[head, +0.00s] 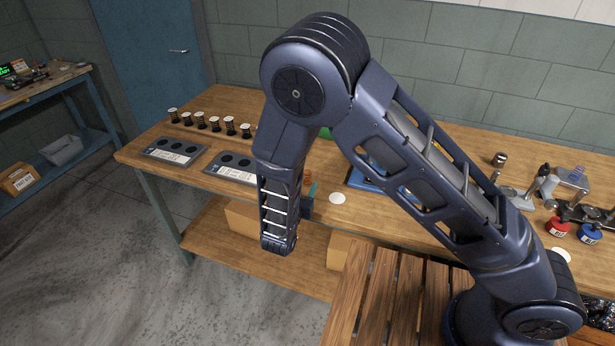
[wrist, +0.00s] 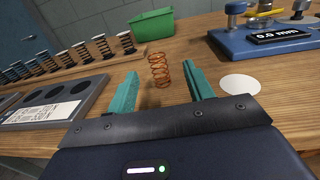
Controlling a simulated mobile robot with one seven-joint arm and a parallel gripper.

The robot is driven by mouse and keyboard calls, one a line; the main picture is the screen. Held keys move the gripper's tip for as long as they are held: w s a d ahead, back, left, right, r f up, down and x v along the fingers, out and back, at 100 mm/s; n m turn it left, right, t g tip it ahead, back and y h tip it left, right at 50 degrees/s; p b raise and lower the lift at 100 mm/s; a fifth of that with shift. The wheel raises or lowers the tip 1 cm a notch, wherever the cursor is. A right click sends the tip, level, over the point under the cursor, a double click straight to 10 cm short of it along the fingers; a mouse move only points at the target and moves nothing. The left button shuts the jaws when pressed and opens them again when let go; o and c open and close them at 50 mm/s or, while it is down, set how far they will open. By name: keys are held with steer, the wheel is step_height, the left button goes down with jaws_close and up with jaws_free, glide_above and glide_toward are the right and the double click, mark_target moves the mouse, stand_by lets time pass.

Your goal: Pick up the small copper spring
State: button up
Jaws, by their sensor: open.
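The small copper spring (wrist: 160,70) stands upright on the wooden bench in the wrist view, ahead of my gripper and in line with the gap between its fingers. My gripper (wrist: 159,88) is open, with one teal finger on each side of the gap and nothing held. The spring appears just beyond or between the fingertips; I cannot tell the exact depth. In the head view my arm hides most of the spring's area, and a teal finger (head: 312,190) shows beside the arm at the bench's front edge.
A row of springs on black bases (wrist: 60,59) stands at left, behind a grey tray with a label (wrist: 58,103). A green bin (wrist: 152,25) is behind the copper spring. A blue fixture (wrist: 265,42) and a white disc (wrist: 240,84) are at right.

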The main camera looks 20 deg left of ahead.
mark_target(307, 178)
steer(key=w, duration=0.6)
steer(key=w+a, duration=0.1)
steer(key=w, duration=0.2)
steer(key=c, duration=1.1)
steer(key=shift+o, duration=0.2)
